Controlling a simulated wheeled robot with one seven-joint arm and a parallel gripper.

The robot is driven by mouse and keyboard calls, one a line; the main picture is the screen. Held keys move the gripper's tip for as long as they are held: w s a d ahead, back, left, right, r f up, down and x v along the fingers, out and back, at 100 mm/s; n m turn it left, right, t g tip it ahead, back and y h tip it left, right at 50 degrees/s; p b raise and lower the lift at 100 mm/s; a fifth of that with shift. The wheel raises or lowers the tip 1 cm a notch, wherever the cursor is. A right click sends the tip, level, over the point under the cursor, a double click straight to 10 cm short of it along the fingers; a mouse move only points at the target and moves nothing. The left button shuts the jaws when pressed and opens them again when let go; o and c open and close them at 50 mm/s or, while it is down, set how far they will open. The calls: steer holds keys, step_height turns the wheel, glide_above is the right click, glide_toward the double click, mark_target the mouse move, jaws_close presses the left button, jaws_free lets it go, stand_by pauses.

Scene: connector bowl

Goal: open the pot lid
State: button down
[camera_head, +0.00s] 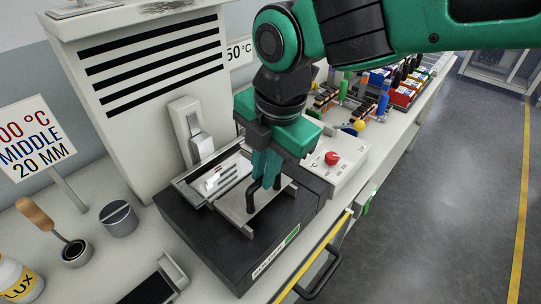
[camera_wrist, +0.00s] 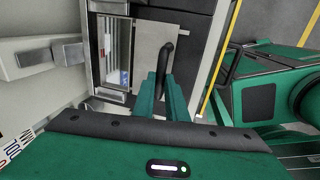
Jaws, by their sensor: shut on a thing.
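The pot (camera_head: 185,225) is a black box with a metal-rimmed opening on top. Its lid (camera_head: 236,211) is a flat grey metal plate with a black bar handle (camera_head: 250,205). The lid lies to the front right of the opening, and shiny silver contents (camera_head: 222,178) show beside it. My gripper (camera_head: 262,182) is shut on the lid handle from above. In the wrist view, my gripper (camera_wrist: 163,82) has its green fingers around one end of the handle (camera_wrist: 166,52), and the lid (camera_wrist: 147,50) lies right of the opening. The fingers hide part of the handle.
A white box with a red button (camera_head: 332,158) stands right of the pot. A grey vented cabinet (camera_head: 150,60) stands behind. A brush in a cup (camera_head: 74,252), a grey round container (camera_head: 119,219) and a flux bottle (camera_head: 18,280) stand at left.

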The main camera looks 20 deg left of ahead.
steer(key=shift+d, duration=0.1)
steer(key=c, duration=1.8)
jaws_free()
steer(key=shift+o, duration=0.2)
steer(key=shift+r, duration=0.1)
step_height(320, 180, up, 10)
steer(key=d, duration=0.2)
steer(key=shift+s+r, duration=0.25)
steer(key=shift+s, duration=0.15)
